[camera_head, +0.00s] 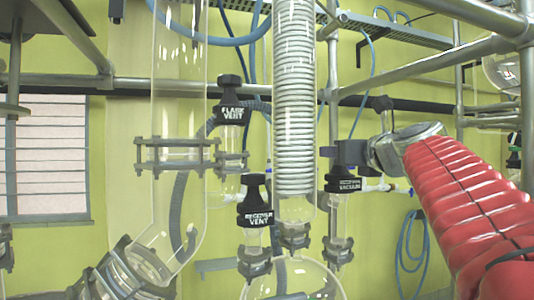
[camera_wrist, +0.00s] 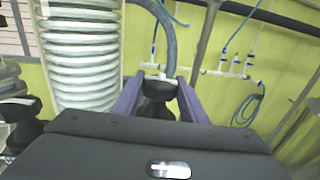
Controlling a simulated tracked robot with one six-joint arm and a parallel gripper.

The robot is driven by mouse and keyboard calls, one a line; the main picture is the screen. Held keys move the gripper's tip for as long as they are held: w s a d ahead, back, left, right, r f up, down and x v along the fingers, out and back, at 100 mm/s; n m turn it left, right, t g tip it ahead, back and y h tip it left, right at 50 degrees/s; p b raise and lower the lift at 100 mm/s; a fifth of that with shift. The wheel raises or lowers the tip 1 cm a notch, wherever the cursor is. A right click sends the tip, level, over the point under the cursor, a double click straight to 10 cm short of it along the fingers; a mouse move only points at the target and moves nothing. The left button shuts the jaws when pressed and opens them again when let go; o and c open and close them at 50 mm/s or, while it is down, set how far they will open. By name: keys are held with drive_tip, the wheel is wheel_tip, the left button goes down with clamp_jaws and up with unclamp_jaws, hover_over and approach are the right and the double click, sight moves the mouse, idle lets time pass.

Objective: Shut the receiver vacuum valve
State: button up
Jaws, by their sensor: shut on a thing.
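The receiver vacuum valve (camera_head: 349,180) has a black body with a white label and stands on a glass neck to the right of the coiled condenser. My gripper (camera_head: 347,152) reaches it from the right, at the height of the valve's top knob. In the wrist view the two dark purple fingers of my gripper (camera_wrist: 158,92) stand on either side of the black knob (camera_wrist: 156,88) and are shut on it. The fingers and wrist partly hide the knob in the head view. I cannot tell how far the knob is turned.
The receiver vent valve (camera_head: 255,204) and the flask vent valve (camera_head: 230,104) stand to the left. The glass coil condenser (camera_head: 293,110) is close on the left. Metal frame bars (camera_head: 420,66) cross behind, and a blue hose (camera_head: 411,245) hangs on the wall.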

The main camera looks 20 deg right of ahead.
drive_tip(key=shift+w+f+m+h, duration=0.1)
drive_tip(key=shift+f+m+h, duration=0.2)
drive_tip(key=shift+m+h, duration=0.25)
drive_tip(key=shift+g+h, duration=0.3)
drive_tip(key=shift+h, duration=0.05)
drive_tip(key=shift+m+h, duration=0.35)
drive_tip(key=shift+h, duration=0.15)
drive_tip(key=shift+r, duration=0.1)
drive_tip(key=o, duration=1.1)
drive_tip(key=shift+r, duration=0.15)
drive_tip(key=shift+c, duration=0.2)
